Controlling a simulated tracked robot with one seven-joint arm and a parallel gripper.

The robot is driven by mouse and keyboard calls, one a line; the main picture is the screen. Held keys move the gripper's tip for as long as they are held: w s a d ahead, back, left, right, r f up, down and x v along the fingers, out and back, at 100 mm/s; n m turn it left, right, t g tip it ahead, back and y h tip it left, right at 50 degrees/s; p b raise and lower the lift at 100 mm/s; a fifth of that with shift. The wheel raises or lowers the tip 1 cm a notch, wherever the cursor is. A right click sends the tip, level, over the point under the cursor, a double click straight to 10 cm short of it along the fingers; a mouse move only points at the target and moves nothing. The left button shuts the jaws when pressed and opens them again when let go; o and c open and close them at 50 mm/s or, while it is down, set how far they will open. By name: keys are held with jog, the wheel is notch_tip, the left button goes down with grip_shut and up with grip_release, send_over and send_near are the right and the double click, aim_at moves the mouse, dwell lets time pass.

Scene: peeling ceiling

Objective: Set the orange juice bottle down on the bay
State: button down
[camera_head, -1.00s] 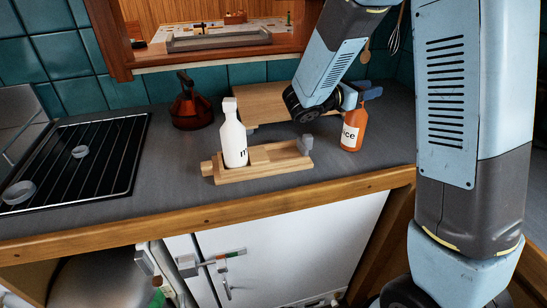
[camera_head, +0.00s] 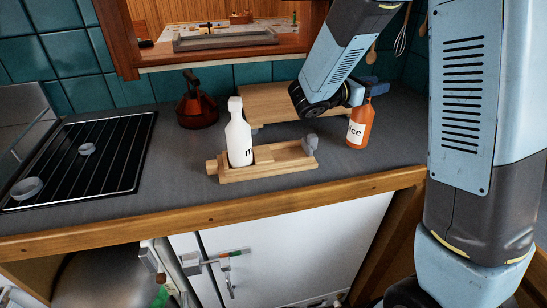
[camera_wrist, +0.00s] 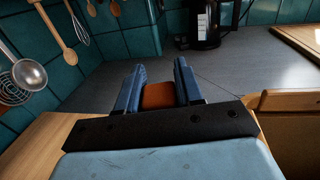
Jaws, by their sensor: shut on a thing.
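The orange juice bottle (camera_head: 361,125) is upright at the right part of the counter, its label facing the front. My gripper (camera_head: 366,88) is shut on its top; in the wrist view the orange top (camera_wrist: 158,96) shows between the two blue fingers. I cannot tell whether its base touches the counter. The low wooden holder (camera_head: 236,175), which seems to have the bay, stands left of the bottle, with a gap between them. A white bottle (camera_head: 239,140) stands upright in its left part. The right part of the holder looks empty, with a grey piece (camera_head: 310,143) at that end.
A wooden board (camera_head: 265,100) lies behind the holder. A dark red kettle-like pot (camera_head: 197,107) and a black hob rack (camera_head: 85,160) are at the left. In the wrist view, utensils (camera_wrist: 62,35) hang at the left and a black appliance (camera_wrist: 207,25) stands at the back.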

jog(key=shift+s+r, duration=0.1)
jog(key=shift+r, duration=2.2)
